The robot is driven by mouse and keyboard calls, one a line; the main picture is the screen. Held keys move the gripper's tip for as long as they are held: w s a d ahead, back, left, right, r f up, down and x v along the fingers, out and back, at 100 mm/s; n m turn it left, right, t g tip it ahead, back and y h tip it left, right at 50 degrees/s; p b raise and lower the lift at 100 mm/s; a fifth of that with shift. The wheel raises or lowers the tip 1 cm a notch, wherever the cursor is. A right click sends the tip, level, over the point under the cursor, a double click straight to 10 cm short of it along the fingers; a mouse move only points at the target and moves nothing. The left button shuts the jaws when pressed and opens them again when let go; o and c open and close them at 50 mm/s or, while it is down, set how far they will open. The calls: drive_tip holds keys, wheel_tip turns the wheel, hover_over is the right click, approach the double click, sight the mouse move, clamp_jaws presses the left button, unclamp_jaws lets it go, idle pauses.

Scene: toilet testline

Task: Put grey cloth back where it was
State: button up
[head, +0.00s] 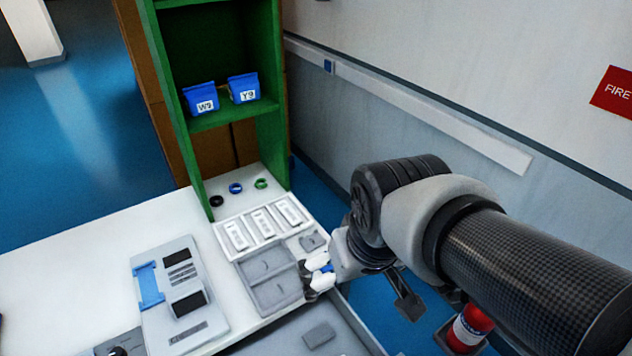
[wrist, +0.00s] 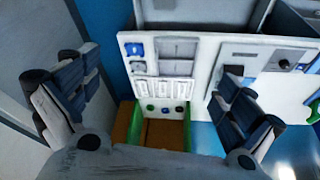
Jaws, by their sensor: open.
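No piece is clearly identifiable as the grey cloth. A small flat grey piece (head: 311,242) lies in a small compartment at the right of the worktop, and another flat grey piece (head: 319,335) lies in the grey recess at the front. Either could be cloth; I cannot tell. My gripper (head: 318,274) is beside the right edge of the grey two-part tray (head: 246,270). In the wrist view my gripper (wrist: 157,75) has its fingers wide apart, with nothing between them. The tray (wrist: 178,60) shows beyond them, with a blue item (wrist: 135,49) next to it.
A white tray (head: 226,224) with several slots lies behind the grey tray. Black, blue and green rings (head: 236,188) lie before the green shelf (head: 270,140), which holds two blue bins (head: 201,97). A grey device (head: 180,295) stands left. A red cylinder (head: 470,325) is below right.

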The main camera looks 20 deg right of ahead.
drive_tip(key=s+r, duration=0.1)
drive_tip(key=s, duration=0.5)
drive_tip(key=shift+s+r+m+t, duration=0.3)
drive_tip(key=shift+s+r+t, duration=0.05)
drive_tip(key=shift+s+t, duration=0.05)
